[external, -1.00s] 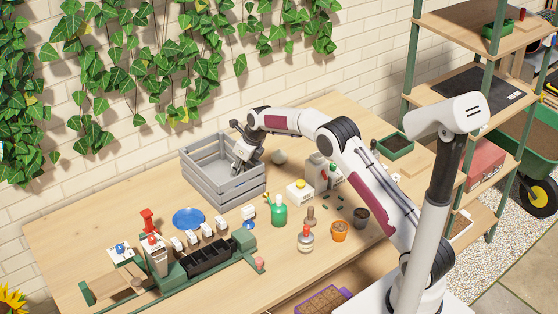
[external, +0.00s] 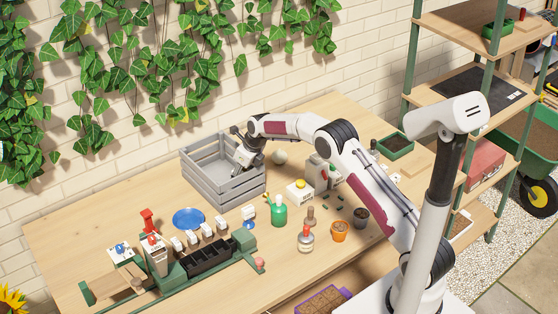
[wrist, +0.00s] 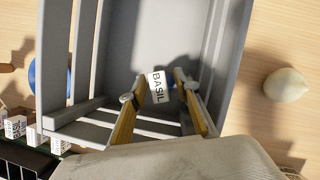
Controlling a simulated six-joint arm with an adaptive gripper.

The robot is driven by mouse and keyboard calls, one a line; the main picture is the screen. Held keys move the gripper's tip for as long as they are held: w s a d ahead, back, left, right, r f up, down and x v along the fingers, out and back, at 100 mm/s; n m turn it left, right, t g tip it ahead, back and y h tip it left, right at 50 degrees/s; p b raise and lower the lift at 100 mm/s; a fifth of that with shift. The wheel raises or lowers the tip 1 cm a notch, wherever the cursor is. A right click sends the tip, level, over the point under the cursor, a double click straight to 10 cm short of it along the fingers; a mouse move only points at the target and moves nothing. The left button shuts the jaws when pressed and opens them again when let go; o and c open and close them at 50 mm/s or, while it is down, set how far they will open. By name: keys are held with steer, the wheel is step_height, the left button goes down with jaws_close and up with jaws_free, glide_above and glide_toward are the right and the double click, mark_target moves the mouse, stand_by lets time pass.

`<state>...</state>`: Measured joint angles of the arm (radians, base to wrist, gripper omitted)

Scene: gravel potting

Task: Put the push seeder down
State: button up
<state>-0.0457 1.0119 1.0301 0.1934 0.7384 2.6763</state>
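My gripper (external: 241,158) reaches down into the grey slatted crate (external: 232,190) at the back of the table. In the wrist view, the fingers of my gripper (wrist: 159,88) are apart, with a small white thing labelled BASIL (wrist: 157,90) and a bit of blue between their tips. I cannot tell whether the fingers grip it or whether it rests on the crate floor. Its full shape is hidden, and no part clearly identifies it as the push seeder. The crate walls (wrist: 60,60) surround the fingers in the wrist view.
A pale round stone-like thing (wrist: 286,84) lies beside the crate. A blue plate (external: 188,219), a green rack (external: 200,262) with several white labelled items, a green bottle (external: 279,210) and small pots, one orange (external: 340,231), stand in front. Bare tabletop lies at the left.

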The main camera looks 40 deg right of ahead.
steer(key=shift+r, duration=0.1)
steer(key=shift+s+r, duration=0.15)
steer(key=shift+r, duration=0.5)
steer(key=v, duration=1)
steer(key=shift+s+r, duration=0.25)
steer(key=shift+r, duration=0.05)
steer(key=shift+d, duration=0.1)
